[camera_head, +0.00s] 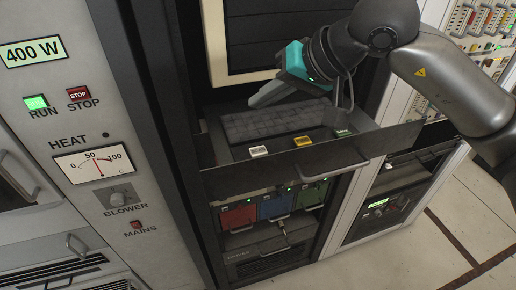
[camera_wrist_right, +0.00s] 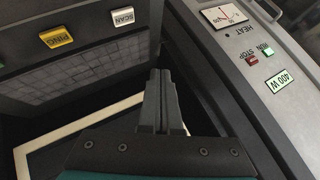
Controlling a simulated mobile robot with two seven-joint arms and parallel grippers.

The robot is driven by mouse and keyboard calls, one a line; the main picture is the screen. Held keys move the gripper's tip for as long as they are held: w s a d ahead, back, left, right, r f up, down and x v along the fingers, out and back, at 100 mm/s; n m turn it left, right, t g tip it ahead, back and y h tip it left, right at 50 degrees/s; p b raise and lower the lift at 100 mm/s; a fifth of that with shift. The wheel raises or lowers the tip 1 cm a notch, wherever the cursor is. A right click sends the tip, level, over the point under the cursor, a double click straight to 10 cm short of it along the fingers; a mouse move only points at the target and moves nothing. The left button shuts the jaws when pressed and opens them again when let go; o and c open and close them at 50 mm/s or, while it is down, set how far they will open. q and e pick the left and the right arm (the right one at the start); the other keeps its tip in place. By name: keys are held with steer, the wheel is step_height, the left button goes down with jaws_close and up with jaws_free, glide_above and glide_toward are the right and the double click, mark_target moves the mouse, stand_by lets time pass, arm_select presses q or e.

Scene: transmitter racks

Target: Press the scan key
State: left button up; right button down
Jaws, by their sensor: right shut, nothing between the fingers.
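The scan key (camera_head: 258,151) is a small white key at the left front of a pulled-out keyboard drawer (camera_head: 367,140). In the right wrist view the scan key (camera_wrist_right: 123,16) shows at the top, with its label readable. My right gripper (camera_head: 254,102) is shut and empty. It hangs over the back left of the keyboard (camera_head: 270,122), behind the scan key and apart from it. In the right wrist view its fingertips (camera_wrist_right: 160,73) are together, pointing below the key in the picture. My left gripper is not in view.
A yellow PING key (camera_head: 303,141) and a green key (camera_head: 343,132) sit to the right of the scan key. A monitor frame (camera_head: 215,45) rises behind the drawer. The HEAT cabinet (camera_head: 75,125) stands at the left. Red, green and blue modules (camera_head: 238,216) are below.

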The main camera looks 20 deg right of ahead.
step_height(320, 180, down, 4)
steer(key=shift+r+b, duration=0.2)
steer(key=shift+b, duration=0.75)
steer(key=b, duration=0.3)
glide_above(262, 154)
step_height(262, 154, down, 4)
steer(key=shift+f, duration=0.1)
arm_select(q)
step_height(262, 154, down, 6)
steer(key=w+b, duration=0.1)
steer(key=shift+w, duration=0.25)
arm_select(e)
steer(key=shift+f, duration=0.4)
arm_select(q)
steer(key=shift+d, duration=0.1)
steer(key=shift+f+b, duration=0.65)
steer(key=shift+b, duration=0.1)
arm_select(e)
steer(key=shift+f, duration=0.4)
